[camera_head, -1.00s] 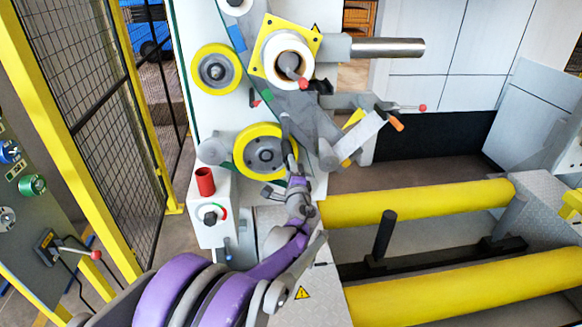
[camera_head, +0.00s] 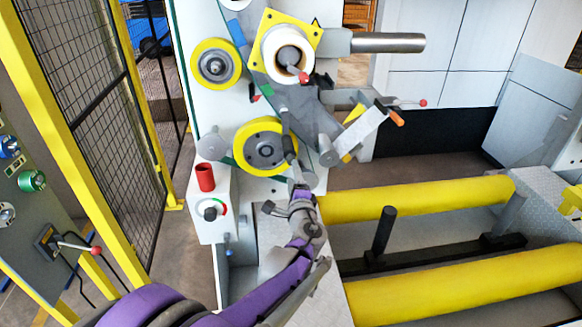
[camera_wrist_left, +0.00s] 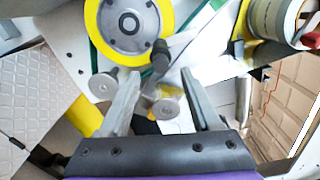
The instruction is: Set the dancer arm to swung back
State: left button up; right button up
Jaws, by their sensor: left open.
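The dancer arm appears to be the grey bar with a dark grip (camera_head: 288,146) hanging in front of the lower yellow-rimmed roller (camera_head: 263,147) in the head view. The grip shows in the left wrist view as a black knob (camera_wrist_left: 160,52) on a grey bar, below and right of the yellow-rimmed disc (camera_wrist_left: 127,18). My left gripper (camera_head: 296,172) is just below the grip. In the left wrist view its two fingers (camera_wrist_left: 159,82) are spread apart, with the knob ahead of the gap between them. Contact with the grip cannot be told. My right gripper is out of view.
A second yellow-rimmed roller (camera_head: 215,63) and a white coil (camera_head: 289,53) sit higher on the machine. A red-tipped lever (camera_head: 404,103) is to the right. A red cylinder (camera_head: 205,177) stands left of my gripper. Yellow bars (camera_head: 417,199) and a mesh fence (camera_head: 113,100) flank the machine.

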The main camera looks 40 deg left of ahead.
pick_arm(q)
jog(key=v, duration=0.3)
jog(key=shift+s+d, duration=0.25)
jog(key=shift+d, duration=0.05)
dwell(0.3)
jog(key=s+d+f+n+g+h+p, duration=0.2)
jog(key=s+d+f+n+g+h, duration=0.2)
jog(key=s+d, duration=0.6)
notch_tip(320, 180, down, 4)
jog(key=n+h, duration=0.2)
jog(key=n, duration=0.1)
jog(key=shift+s+d+r, duration=0.15)
jog(key=shift+d+r, duration=0.05)
jog(key=shift+d, duration=0.05)
jog(key=s+d+f+n+h, duration=0.1)
jog(key=s+d+h, duration=0.1)
jog(key=d, duration=0.3)
jog(key=s+d+f+n+g+h+p, duration=0.1)
jog(key=s+d+f+h, duration=0.1)
jog(key=d, duration=0.3)
jog(key=s+d+f+n+g+h, duration=0.1)
jog(key=s+d+f+h, duration=0.1)
jog(key=s+d+h, duration=0.2)
jog(key=shift+s+d, duration=0.2)
jog(key=shift+d, duration=0.6)
